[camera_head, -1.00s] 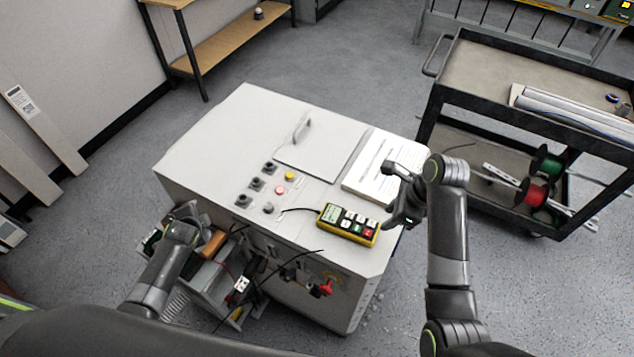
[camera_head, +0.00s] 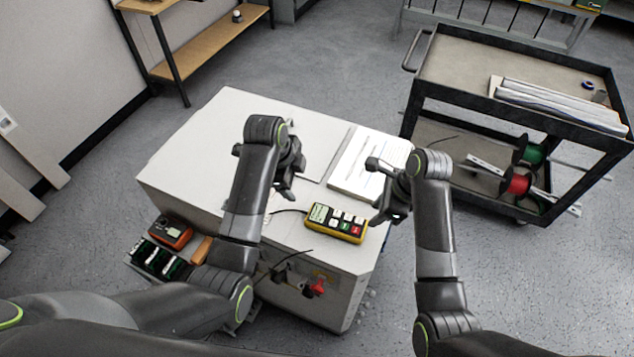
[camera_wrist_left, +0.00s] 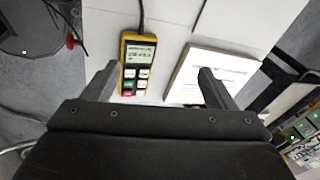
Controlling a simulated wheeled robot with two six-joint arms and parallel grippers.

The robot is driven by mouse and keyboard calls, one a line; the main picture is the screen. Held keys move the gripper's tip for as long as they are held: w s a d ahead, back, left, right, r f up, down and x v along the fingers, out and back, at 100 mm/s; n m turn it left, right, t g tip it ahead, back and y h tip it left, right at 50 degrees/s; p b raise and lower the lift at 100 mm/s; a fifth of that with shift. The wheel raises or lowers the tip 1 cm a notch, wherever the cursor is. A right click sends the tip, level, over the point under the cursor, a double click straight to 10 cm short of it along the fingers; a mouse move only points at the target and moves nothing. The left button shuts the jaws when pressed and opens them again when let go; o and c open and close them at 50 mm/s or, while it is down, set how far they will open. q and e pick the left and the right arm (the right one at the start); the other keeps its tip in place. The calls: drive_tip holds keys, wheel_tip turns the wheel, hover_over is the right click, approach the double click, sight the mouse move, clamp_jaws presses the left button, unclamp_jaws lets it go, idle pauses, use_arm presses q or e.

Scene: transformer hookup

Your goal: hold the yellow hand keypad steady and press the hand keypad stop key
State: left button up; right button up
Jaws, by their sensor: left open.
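The yellow hand keypad (camera_head: 336,222) lies flat on the white cabinet top near its front right edge, with a small screen and several white, green and red keys. In the left wrist view the keypad (camera_wrist_left: 136,64) shows beside the left finger, with a red key partly visible at its near end. My left gripper (camera_head: 287,188) is above the cabinet, left of the keypad in the head view. Its fingers stand wide apart and empty. My right gripper (camera_head: 382,214) is just right of the keypad, apart from it; its jaw opening is unclear.
A stack of papers (camera_head: 357,182) lies behind the keypad on the cabinet (camera_head: 210,134). A black cable runs from the keypad. Red-tipped parts stick out at the cabinet front. A dark cart (camera_head: 440,85) with spools stands right. My left arm hides the panel buttons.

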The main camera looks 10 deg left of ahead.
use_arm(q)
drive_tip(key=s+d+r+m+g, duration=0.1)
drive_tip(key=s+d+r+g, duration=0.15)
drive_tip(key=d, duration=0.35)
approach(336, 220)
drive_tip(key=shift+t+h, duration=0.25)
drive_tip(key=shift+h, duration=0.15)
drive_tip(key=x, duration=0.6)
drive_tip(key=a+x, duration=0.1)
drive_tip(key=x, duration=0.3)
drive_tip(key=shift+f, duration=0.2)
drive_tip(key=c, duration=1)
drive_tip(key=shift+c, duration=0.2)
use_arm(e)
clamp_jaws()
